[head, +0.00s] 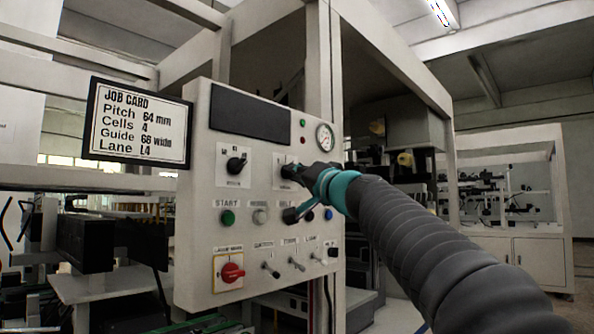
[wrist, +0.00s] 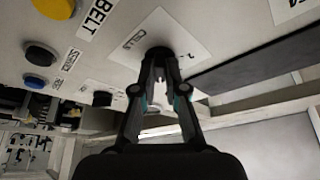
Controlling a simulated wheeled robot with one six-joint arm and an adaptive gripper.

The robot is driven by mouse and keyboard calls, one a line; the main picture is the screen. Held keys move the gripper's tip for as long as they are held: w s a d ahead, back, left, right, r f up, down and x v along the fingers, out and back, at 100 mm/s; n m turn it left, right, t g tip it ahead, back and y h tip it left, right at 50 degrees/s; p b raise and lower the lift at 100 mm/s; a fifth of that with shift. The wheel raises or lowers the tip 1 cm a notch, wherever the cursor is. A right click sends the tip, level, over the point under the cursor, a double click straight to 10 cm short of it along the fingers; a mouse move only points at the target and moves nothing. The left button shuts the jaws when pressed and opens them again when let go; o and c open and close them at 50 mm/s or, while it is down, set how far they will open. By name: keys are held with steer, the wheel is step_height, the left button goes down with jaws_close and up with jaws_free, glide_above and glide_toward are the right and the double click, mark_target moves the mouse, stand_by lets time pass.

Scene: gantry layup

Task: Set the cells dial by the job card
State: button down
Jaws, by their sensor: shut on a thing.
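The job card (head: 138,123) hangs at the left of the control panel. It reads Pitch 64 mm, Cells 4, Guide 66 wide, Lane L4. My gripper (head: 291,171) is at the right-hand dial plate (head: 279,182) of the panel. In the wrist view my gripper (wrist: 160,66) is shut on a black dial knob (wrist: 158,52). The white plate (wrist: 185,32) around that knob has a label that seems to read CELLS, seen turned around. The fingers cover much of the knob, and its pointer setting cannot be read.
Another dial (head: 236,165) sits on the panel's left. Below are a green START button (head: 228,217), other buttons, small switches and a red rotary switch (head: 232,272). A dark display (head: 250,114) and a gauge (head: 324,137) are above. Gantry posts stand behind.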

steer(key=shift+m, duration=0.4)
steer(key=c, duration=1.2)
jaws_free()
steer(key=shift+s, duration=0.1)
steer(key=v, duration=1.2)
